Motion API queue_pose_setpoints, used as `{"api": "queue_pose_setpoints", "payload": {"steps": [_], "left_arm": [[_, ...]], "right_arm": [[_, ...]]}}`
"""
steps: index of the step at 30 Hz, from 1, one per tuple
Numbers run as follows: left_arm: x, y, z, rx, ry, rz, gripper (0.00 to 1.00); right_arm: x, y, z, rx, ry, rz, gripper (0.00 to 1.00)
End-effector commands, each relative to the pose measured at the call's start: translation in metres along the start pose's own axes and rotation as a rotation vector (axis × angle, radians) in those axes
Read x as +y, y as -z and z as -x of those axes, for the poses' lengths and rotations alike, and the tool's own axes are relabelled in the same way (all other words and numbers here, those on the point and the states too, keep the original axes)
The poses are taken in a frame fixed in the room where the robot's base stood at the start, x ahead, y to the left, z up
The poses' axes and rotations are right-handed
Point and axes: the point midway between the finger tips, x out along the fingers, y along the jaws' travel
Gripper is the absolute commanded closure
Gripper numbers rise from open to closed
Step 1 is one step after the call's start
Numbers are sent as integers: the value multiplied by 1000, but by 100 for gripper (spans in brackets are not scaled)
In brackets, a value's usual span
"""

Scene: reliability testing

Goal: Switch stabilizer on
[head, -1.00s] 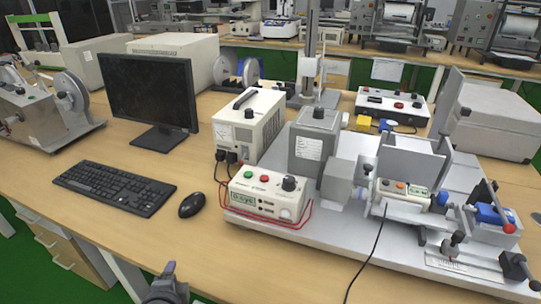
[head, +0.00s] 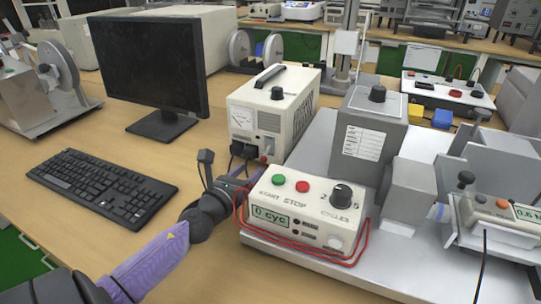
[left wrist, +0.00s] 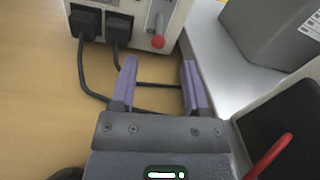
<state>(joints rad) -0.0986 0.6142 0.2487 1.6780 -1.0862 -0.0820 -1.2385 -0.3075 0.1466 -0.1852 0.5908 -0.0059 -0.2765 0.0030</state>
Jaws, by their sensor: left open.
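The stabilizer is a beige box (head: 270,112) with a black handle, a gauge and a dark knob on top, standing behind the control box. My right gripper is out of view.
A control box (head: 305,210) with green and red buttons and a red cable stands right of my left gripper. Black cords (left wrist: 85,75) run from the plugs under the fingers. A keyboard (head: 100,186) and monitor (head: 150,75) are to the left, with bare table between.

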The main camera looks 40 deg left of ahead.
Motion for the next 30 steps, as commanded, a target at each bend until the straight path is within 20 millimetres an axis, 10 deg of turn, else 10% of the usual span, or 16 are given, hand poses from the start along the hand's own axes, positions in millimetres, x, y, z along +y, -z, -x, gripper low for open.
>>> {"api": "queue_pose_setpoints", "payload": {"steps": [9, 23, 30], "left_arm": [[1, 1, -61, -1, -3, 5, 41], [0, 0, -75, -1, -3, 6, 41], [0, 0, -75, 0, -3, 7, 92]], "right_arm": [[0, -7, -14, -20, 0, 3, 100], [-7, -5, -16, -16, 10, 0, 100], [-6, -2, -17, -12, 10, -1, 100]]}}
